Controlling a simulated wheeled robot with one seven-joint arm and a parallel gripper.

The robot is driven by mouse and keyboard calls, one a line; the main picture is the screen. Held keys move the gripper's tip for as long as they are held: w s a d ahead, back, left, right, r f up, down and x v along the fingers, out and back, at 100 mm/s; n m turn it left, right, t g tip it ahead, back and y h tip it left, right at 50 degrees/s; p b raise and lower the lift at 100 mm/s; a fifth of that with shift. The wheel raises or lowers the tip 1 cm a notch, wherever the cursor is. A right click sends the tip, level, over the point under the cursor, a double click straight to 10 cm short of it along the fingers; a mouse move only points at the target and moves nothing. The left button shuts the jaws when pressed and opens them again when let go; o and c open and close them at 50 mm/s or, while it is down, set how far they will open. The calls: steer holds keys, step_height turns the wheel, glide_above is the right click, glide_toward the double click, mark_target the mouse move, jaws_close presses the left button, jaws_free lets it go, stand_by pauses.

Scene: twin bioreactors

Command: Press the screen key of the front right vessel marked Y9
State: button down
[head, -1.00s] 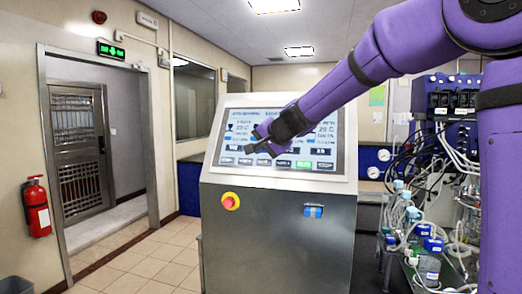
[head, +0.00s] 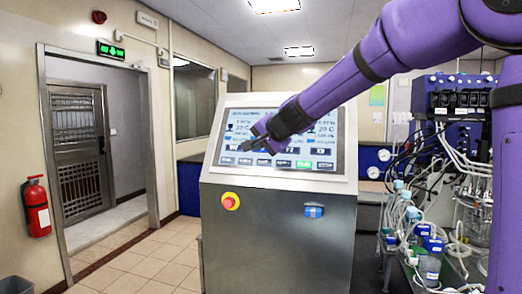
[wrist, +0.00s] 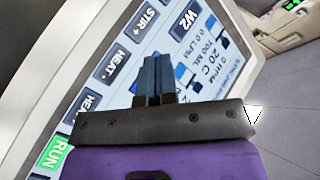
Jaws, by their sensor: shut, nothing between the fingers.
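The control screen (head: 345,140) is lit, set in the sloped top of a steel console. It has rows of dark keys and one green key (head: 304,164) in its bottom row, which reads RUN in the wrist view (wrist: 54,154). My gripper (head: 243,147) is shut and empty in front of the screen's left part. In the wrist view its fingertips (wrist: 157,58) are over the screen, near the key marked W2 (wrist: 190,17), with STR+ (wrist: 147,17) and HEAT (wrist: 111,62) keys beside it. I cannot tell whether the tips touch the glass. I cannot make out a Y9 mark.
Bottles and tubing (head: 425,240) crowd the bench at right. Open tiled floor (head: 150,255) lies left, with a red extinguisher (head: 36,206) by the doorway.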

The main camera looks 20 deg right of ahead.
steer(key=shift+s+a+r, duration=0.65)
steer(key=shift+s, duration=0.2)
steer(key=shift+s+a+r, duration=0.6)
steer(key=shift+s, duration=0.2)
steer(key=s+d+f+n+g+h, duration=0.1)
steer(key=s+d+f+n+g, duration=0.1)
steer(key=s, duration=1)
steer(key=s+d+f+n+g+h, duration=0.1)
steer(key=s+d+f+n+g, duration=0.1)
steer(key=s+f, duration=0.5)
steer(key=s+d+f+n+g+h, duration=0.1)
steer(key=s+d+f+n, duration=0.3)
steer(key=s, duration=1.2)
steer(key=shift+s+f+n+g+h, duration=0.3)
steer(key=shift+s+f+n+g, duration=0.1)
steer(key=shift+g, duration=0.3)
